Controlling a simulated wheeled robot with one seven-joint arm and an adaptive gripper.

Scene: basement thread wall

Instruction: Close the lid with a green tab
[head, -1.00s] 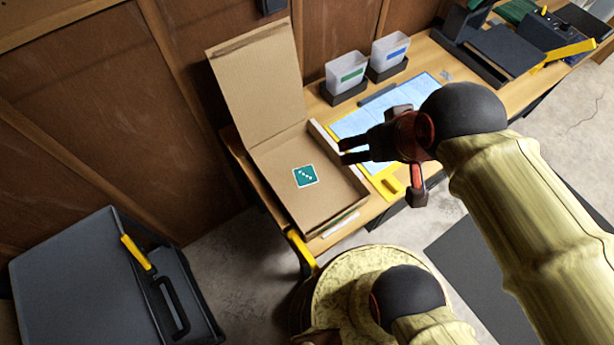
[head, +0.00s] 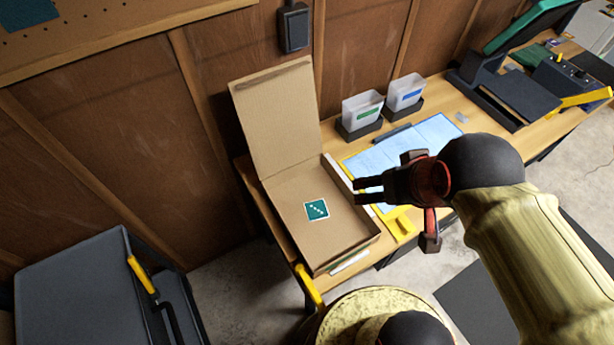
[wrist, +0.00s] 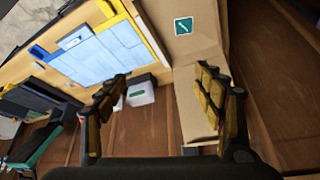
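A flat cardboard box (head: 340,228) lies open on the wooden bench, its lid (head: 277,115) standing up at the back. A teal square card or label (head: 316,209) is on its floor; it also shows in the wrist view (wrist: 183,26). A green-and-white strip (head: 350,261) shows at the box's front edge; I cannot tell if it is a tab. A dark machine at the back right has a raised green-faced panel (head: 535,20). My gripper (head: 362,190) is above the box's right edge, apart from the lid. In the wrist view its fingers (wrist: 163,80) are spread and empty.
Two clear bins (head: 361,110) with green and blue labels stand behind a blue sheet (head: 395,150). A yellow piece (head: 401,223) lies at the bench front. A dark case (head: 75,290) with a yellow latch stands lower left. The wooden wall is close behind the lid.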

